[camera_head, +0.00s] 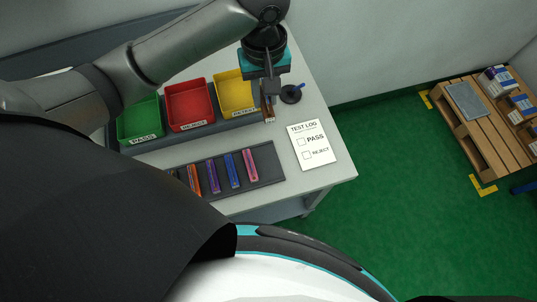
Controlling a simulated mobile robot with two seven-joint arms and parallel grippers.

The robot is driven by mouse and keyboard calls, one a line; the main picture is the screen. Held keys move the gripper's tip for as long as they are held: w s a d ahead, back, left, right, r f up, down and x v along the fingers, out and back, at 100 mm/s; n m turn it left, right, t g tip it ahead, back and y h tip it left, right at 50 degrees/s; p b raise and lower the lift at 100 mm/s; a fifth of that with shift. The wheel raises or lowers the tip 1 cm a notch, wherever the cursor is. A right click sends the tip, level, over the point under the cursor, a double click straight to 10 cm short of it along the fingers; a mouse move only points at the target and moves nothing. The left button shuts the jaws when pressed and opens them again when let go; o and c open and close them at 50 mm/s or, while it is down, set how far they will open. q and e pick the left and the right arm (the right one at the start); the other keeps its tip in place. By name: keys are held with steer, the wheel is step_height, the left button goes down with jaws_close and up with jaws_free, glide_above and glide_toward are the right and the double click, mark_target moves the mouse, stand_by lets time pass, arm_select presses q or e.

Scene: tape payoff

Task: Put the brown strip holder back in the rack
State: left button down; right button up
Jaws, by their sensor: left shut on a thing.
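My left gripper (269,96) is shut on the brown strip holder (269,114). It holds the holder upright above the table, in front of the right side of the yellow tray. Most of the holder is hidden by the gripper fingers. The dark rack (268,168) lies along the table's front and holds several coloured strip holders: red (195,180), purple (213,176), blue (232,171) and pink (250,165). My own body hides the rack's left end. My right gripper is out of view.
Green (139,138), red (190,123) and yellow trays (235,109) stand behind the rack. A test log sheet (311,145) lies at the right, near a dark round object (291,94). A pallet with boxes (490,125) stands on the green floor.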

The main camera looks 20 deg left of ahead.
arm_select(q)
steer(key=r+p, duration=0.1)
steer(key=p, duration=0.1)
glide_above(268, 162)
steer(key=shift+n, duration=0.3)
step_height(268, 162, down, 20)
steer(key=b, duration=0.3)
steer(key=shift+d+r, duration=0.1)
steer(key=c, duration=0.7)
jaws_free()
step_height(268, 162, up, 12)
steer(key=shift+p, duration=0.95)
steer(key=shift+s, duration=0.2)
